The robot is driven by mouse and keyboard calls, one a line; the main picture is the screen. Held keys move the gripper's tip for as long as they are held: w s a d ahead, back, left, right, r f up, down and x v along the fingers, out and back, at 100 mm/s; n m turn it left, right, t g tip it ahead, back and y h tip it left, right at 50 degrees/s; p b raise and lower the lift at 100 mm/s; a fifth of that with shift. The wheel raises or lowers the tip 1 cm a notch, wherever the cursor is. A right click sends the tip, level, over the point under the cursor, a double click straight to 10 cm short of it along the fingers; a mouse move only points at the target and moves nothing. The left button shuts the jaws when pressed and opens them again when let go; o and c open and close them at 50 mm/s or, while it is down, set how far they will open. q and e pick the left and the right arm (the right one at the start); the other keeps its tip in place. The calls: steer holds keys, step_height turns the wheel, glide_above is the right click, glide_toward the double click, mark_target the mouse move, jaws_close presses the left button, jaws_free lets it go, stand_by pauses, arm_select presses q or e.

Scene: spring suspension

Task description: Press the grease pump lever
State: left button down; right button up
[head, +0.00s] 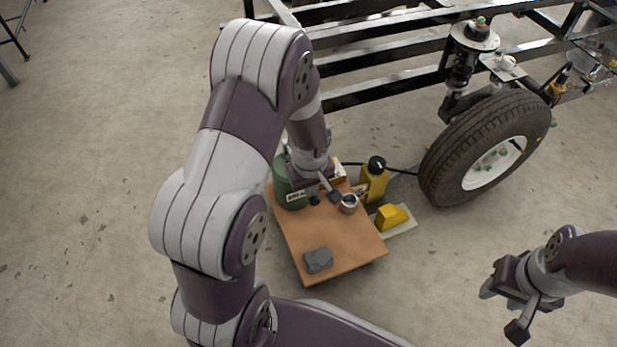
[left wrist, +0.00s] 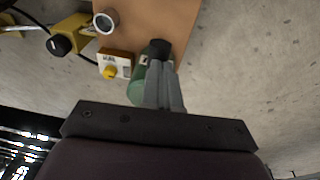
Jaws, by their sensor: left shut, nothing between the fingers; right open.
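The green grease pump (head: 286,188) stands at the far left corner of a brown-topped trolley (head: 300,238). My left gripper (head: 331,194) is shut and empty, low over the pump and partly hiding it. In the left wrist view the shut fingers (left wrist: 160,70) lie across the green pump body (left wrist: 136,88). A black knob (left wrist: 158,47), which looks like the end of the pump lever, sits just past the fingertips. I cannot tell whether they touch. The rest of the lever is hidden. My right gripper (head: 503,308) is open and empty over the floor at lower right.
A metal cup (head: 349,204), a grey block (head: 318,260) and a white box with a yellow knob (left wrist: 114,66) are on the trolley. A yellow black-capped container (head: 374,183) and yellow wedge (head: 391,217) stand beside it. A wheel (head: 447,165) and chassis frame are behind.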

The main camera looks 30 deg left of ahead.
arm_select(q)
steer(key=shift+s+d+f+b, duration=0.15)
steer(key=shift+f+b, duration=0.35)
steer(key=shift+f, duration=0.65)
arm_select(e)
steer(key=shift+f, duration=0.75)
arm_select(q)
steer(key=shift+s+f, duration=0.1)
